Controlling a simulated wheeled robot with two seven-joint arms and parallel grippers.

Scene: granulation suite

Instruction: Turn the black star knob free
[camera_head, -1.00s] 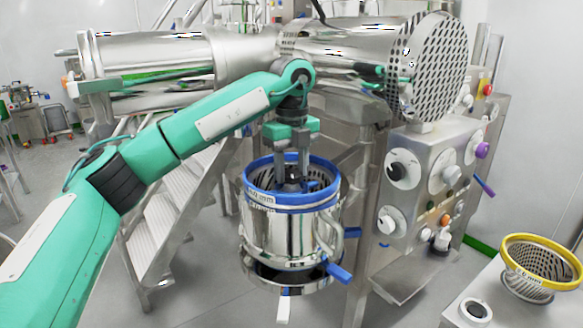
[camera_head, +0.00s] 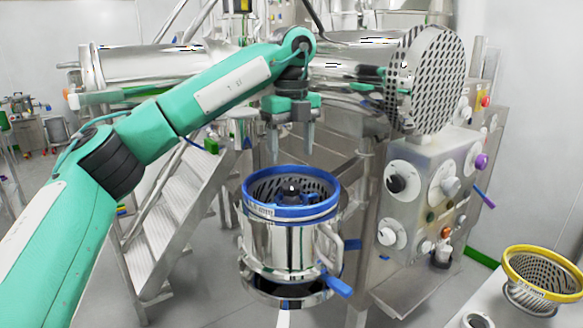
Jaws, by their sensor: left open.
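The black star knob (camera_head: 291,188) sits in the middle of the blue-rimmed screen (camera_head: 291,212) inside the steel mill housing (camera_head: 283,245). Only its top shows above the dark hub; its lower part is hidden. My left gripper (camera_head: 290,157) hangs straight above the housing, fingers pointing down. Its fingers are apart, with nothing between them, and the tips are clear above the knob and rim. My right gripper is not in view.
A blue-handled lever (camera_head: 337,286) sticks out at the housing's lower right. A control panel (camera_head: 430,200) with knobs stands to the right. A yellow-rimmed screen (camera_head: 543,269) lies on the table at lower right. Steel stairs (camera_head: 170,225) are behind left.

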